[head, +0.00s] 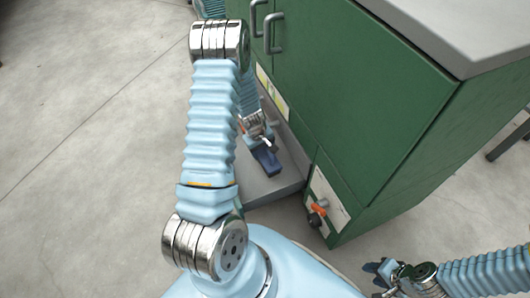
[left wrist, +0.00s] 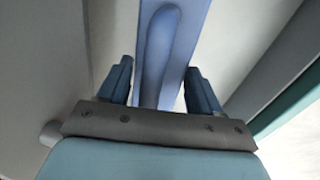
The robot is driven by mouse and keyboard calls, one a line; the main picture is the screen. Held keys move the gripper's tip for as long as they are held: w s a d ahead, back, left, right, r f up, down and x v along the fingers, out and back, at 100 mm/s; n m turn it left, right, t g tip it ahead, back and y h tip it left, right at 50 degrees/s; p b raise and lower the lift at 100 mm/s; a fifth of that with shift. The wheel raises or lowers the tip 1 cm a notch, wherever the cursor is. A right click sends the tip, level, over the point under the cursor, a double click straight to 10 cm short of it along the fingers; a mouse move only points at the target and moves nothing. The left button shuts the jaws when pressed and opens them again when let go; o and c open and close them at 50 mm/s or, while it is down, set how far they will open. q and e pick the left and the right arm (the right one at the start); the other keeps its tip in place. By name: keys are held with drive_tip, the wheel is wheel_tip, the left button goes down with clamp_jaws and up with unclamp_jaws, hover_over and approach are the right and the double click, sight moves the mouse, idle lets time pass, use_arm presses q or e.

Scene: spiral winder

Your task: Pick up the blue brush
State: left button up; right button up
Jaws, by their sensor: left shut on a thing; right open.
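The blue brush (head: 267,161) is low beside the green cabinet, over the grey ledge at its foot. My left gripper (head: 261,142) is at the brush's upper end and shut on it. In the left wrist view the blue brush (left wrist: 166,50) runs between the two dark blue fingers of my left gripper (left wrist: 160,86). I cannot tell whether the brush touches the ledge. My right gripper (head: 380,273) is at the lower right, open and empty, away from the brush.
The green cabinet (head: 350,90) has metal handles (head: 274,33) and a grey top (head: 455,35). A grey ledge (head: 277,190) lies at its foot. A panel with an orange-and-black knob (head: 320,208) is on its lower side. The concrete floor (head: 90,130) at left is clear.

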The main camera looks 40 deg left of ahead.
use_arm(q)
drive_tip(key=s+a+r, duration=0.4)
drive_tip(key=s+r, duration=0.5)
drive_tip(key=s, duration=0.3)
drive_tip(key=shift+s+a, duration=0.15)
drive_tip(key=shift+s, duration=0.15)
drive_tip(key=shift+f, duration=0.1)
